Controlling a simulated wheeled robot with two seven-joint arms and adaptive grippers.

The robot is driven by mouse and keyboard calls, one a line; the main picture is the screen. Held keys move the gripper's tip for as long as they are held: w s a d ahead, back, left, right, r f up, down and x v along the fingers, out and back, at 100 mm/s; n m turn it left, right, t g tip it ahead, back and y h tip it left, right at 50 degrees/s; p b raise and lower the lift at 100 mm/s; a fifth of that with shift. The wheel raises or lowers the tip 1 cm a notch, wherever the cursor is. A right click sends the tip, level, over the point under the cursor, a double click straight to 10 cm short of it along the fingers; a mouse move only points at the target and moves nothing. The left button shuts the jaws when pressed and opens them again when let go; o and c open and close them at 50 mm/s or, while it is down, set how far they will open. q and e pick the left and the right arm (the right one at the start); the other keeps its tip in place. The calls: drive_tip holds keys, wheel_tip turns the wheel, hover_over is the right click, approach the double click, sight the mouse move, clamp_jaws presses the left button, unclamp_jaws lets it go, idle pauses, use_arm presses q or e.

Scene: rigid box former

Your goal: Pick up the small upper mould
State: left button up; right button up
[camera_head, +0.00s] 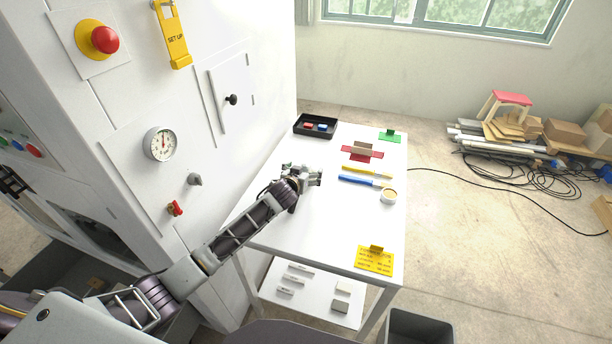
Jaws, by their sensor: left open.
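My left gripper (317,175) is open and empty over the left middle part of the white table (330,225). No object shows between its fingers. I cannot tell for sure which piece is the small upper mould. Beyond the gripper, to the upper right, a red flat piece (375,154) carries a brownish block (362,147). On the lower shelf (310,305), pale bars (301,269) lie at the left and pale blocks (341,306) at the right. These are apart from the gripper. My right gripper is not in view.
A black tray (299,131) with small red and blue items stands at the table's back left. A white machine (245,150) borders the left.

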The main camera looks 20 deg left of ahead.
use_arm(q)
drive_tip(key=shift+w+f, duration=0.2)
drive_tip(key=shift+w, duration=0.25)
drive_tip(key=shift+r, duration=0.1)
drive_tip(key=c, duration=1.6)
drive_tip(key=shift+r+b, duration=0.5)
drive_tip(key=shift+r, duration=4.5)
